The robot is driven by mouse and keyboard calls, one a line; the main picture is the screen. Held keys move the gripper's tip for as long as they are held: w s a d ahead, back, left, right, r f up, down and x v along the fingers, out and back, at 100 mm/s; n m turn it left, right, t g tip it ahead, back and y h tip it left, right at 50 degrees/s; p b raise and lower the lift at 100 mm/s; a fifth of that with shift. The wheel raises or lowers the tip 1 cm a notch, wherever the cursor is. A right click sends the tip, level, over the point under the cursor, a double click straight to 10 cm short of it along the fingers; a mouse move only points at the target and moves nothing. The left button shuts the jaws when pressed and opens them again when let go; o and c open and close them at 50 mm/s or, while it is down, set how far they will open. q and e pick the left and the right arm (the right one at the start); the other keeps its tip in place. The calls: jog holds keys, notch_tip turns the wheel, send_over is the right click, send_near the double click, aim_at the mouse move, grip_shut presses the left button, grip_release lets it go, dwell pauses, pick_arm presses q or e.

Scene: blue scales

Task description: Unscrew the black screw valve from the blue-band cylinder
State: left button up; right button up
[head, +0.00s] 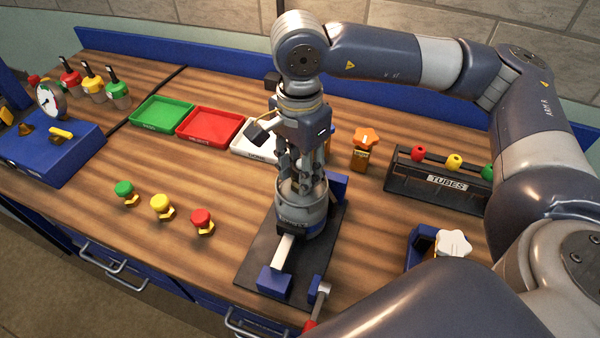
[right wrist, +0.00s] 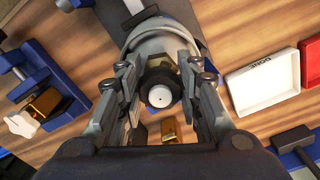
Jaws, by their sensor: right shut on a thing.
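The blue-band cylinder (head: 303,221) is grey and stands upright in a fixture on a black base plate (head: 252,262). My right gripper (head: 300,182) points down over its top, with its fingers around the neck. In the right wrist view the black screw valve (right wrist: 147,97) is a dark round knob with a pale centre, between the two fingers of my right gripper (right wrist: 160,97). The gripper is shut on the valve. In the head view the fingers hide the valve. My left gripper is not in view.
Green (head: 163,113), red (head: 209,125) and white (head: 250,145) trays lie behind the cylinder. A tubes rack (head: 437,186) and an orange-knobbed piece (head: 366,137) stand to the right. Green, yellow and red knobs (head: 160,204) sit on the left. Bare wood lies between them and the base plate.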

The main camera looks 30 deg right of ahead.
aim_at(299, 163)
jog(key=n+b, duration=0.3)
jog(key=n, duration=0.1)
jog(key=shift+w+n, duration=0.1)
jog(key=shift+n, duration=0.3)
jog(key=n+b, duration=0.3)
jog(key=n, duration=0.1)
jog(key=shift+r+n, duration=0.2)
jog(key=shift+n, duration=0.1)
jog(key=shift+r, duration=0.1)
jog(key=shift+r, duration=0.5)
jog(key=shift+w+a+r+p, duration=0.1)
jog(key=shift+w+r+p, duration=0.05)
jog(key=shift+r+p, duration=0.2)
jog(key=shift+r, duration=0.4)
